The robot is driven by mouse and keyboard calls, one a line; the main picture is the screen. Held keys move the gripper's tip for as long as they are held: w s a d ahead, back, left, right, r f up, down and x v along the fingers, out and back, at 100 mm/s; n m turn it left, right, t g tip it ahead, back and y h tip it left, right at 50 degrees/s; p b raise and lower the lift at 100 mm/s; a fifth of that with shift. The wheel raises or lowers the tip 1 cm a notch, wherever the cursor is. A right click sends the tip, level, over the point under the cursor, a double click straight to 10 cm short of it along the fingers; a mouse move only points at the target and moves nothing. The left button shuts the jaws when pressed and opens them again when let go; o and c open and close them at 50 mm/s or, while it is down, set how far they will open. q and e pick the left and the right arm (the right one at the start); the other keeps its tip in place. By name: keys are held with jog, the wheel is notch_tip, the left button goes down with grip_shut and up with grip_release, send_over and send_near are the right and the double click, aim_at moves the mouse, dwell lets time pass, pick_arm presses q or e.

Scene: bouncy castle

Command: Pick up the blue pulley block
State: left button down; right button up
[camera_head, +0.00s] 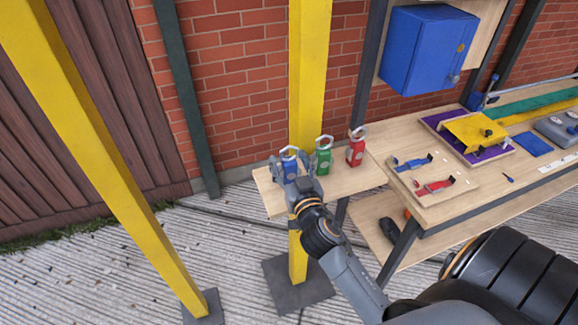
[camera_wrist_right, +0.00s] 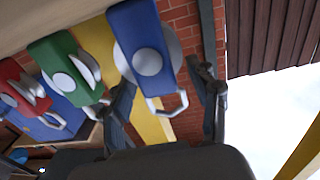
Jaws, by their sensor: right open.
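The blue pulley block (camera_head: 291,170) stands at the left end of a row on a small wooden shelf (camera_head: 345,181), partly hidden by my right gripper (camera_head: 289,166). My right gripper is open, with its fingers on either side of the blue block in the picture. In the right wrist view, the blue block (camera_wrist_right: 148,52) with its pale round disc and metal hook shows between the open fingers (camera_wrist_right: 165,85), nearer the left one. I cannot tell whether a finger touches it. My left gripper is not in view.
A green pulley block (camera_head: 323,161) stands close beside the blue one, with a red one (camera_head: 356,150) farther right. A workbench (camera_head: 470,185) with tools and a blue wall cabinet (camera_head: 424,50) are to the right.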

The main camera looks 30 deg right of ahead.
jog(key=shift+w+d, duration=0.1)
jog(key=shift+w, duration=0.05)
grip_shut()
jog(key=shift+r, duration=0.15)
